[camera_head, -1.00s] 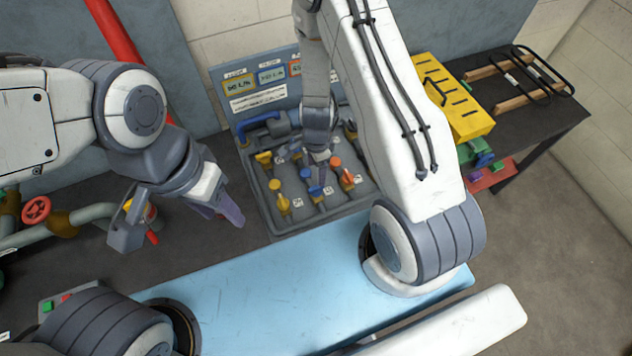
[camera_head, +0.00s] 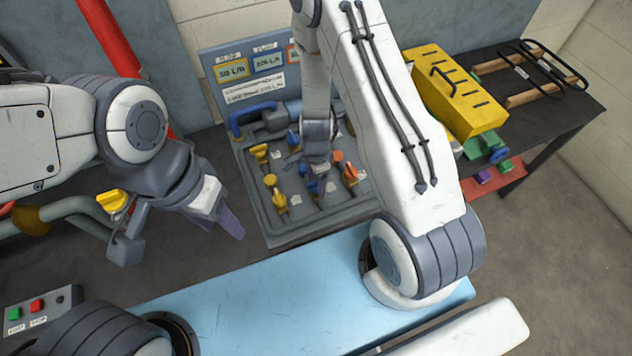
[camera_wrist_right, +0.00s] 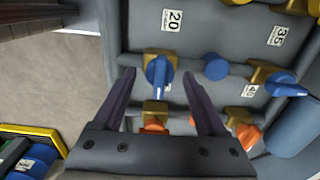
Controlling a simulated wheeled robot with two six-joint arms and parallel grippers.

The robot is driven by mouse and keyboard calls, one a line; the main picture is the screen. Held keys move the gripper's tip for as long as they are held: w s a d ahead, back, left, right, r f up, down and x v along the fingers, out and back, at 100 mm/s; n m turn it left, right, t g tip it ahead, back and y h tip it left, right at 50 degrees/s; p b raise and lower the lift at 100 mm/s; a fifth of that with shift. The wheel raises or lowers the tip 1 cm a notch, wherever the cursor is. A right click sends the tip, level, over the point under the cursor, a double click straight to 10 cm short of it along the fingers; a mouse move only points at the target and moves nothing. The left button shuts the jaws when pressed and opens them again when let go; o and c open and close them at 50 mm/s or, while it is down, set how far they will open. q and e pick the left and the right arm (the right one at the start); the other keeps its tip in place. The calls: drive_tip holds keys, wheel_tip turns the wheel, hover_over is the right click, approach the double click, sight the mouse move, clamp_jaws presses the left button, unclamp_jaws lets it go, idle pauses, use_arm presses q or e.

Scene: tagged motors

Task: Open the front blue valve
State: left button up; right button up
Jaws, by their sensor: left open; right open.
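The front blue valve (camera_head: 313,187) is on the grey valve panel (camera_head: 262,222), partly hidden by my right gripper (camera_head: 318,172) in the head view. In the right wrist view, a blue handle on a brass body (camera_wrist_right: 158,72) lies between the spread fingers of my right gripper (camera_wrist_right: 160,88). The fingers are on either side of it with gaps. I cannot tell how deep they reach. My left gripper (camera_head: 229,222) is open and empty, left of the panel; its fingers overlap in the head view.
Close by are yellow valves (camera_head: 279,200) and an orange valve (camera_head: 350,172). Another blue handle (camera_wrist_right: 283,86) shows in the wrist view. A yellow case (camera_head: 455,90) stands right on the dark table. A button box (camera_head: 40,308) lies at lower left.

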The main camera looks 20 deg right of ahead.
clamp_jaws()
drive_tip(key=n, duration=0.4)
drive_tip(key=shift+n, duration=0.4)
drive_tip(key=n, duration=0.4)
drive_tip(key=shift+n, duration=0.3)
drive_tip(key=n, duration=0.4)
drive_tip(key=shift+n, duration=2.2)
